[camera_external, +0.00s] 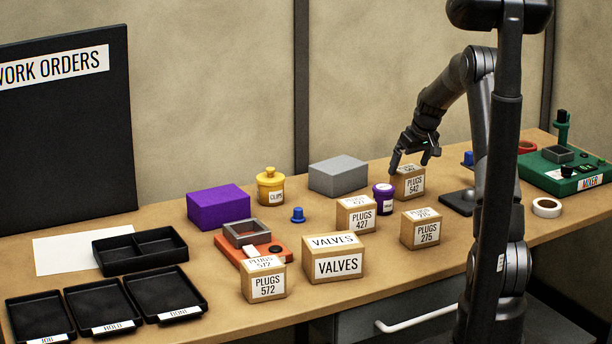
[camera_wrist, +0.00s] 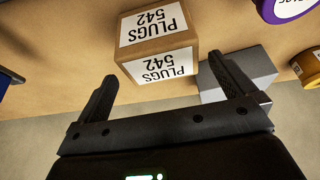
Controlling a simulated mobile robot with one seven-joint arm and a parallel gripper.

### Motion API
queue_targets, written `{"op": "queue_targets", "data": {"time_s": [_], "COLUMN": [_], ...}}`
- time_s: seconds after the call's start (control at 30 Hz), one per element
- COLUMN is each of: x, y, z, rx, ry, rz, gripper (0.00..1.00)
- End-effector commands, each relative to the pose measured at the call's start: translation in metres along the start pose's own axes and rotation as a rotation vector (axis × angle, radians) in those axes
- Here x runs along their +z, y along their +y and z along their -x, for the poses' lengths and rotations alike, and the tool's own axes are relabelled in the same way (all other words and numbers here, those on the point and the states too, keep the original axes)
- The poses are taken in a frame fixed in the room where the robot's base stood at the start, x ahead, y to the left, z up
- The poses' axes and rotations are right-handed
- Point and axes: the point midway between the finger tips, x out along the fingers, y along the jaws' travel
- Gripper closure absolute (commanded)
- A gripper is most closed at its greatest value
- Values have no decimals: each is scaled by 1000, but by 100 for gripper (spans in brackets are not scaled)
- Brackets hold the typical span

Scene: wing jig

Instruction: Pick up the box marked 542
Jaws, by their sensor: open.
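The box marked 542 (camera_external: 408,184) is a small brown carton with white "PLUGS 542" labels, standing at the back right of the bench. In the wrist view the box (camera_wrist: 157,45) shows upside down, ahead of the fingertips and between their lines. My gripper (camera_external: 411,162) is open and empty, just above and beside the box, pointing down at a slant. In the wrist view both fingers of my gripper (camera_wrist: 165,85) are spread wide. I cannot tell whether a finger touches the box.
A purple jar (camera_external: 383,198) stands close left of the box. A grey block (camera_external: 338,175) is behind it. Box 427 (camera_external: 356,214) and box 275 (camera_external: 420,229) stand in front. A VALVES box (camera_external: 334,260) and box 572 (camera_external: 264,280) are nearer. A green mixer (camera_external: 570,170) is at right.

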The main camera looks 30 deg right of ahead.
Motion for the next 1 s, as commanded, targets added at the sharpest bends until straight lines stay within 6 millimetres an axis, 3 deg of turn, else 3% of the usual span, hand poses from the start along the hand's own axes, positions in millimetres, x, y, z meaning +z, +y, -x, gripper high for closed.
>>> {"op": "queue_targets", "data": {"time_s": [0.27, 0.5, 1.0], "x": [4, 4, 4], "y": [-3, -2, -2], "z": [-40, -43, -43], "rx": [-2, 0, 0], "ry": [-2, 0, -1], "rz": [1, 0, 0], "gripper": [0, 0, 40]}}
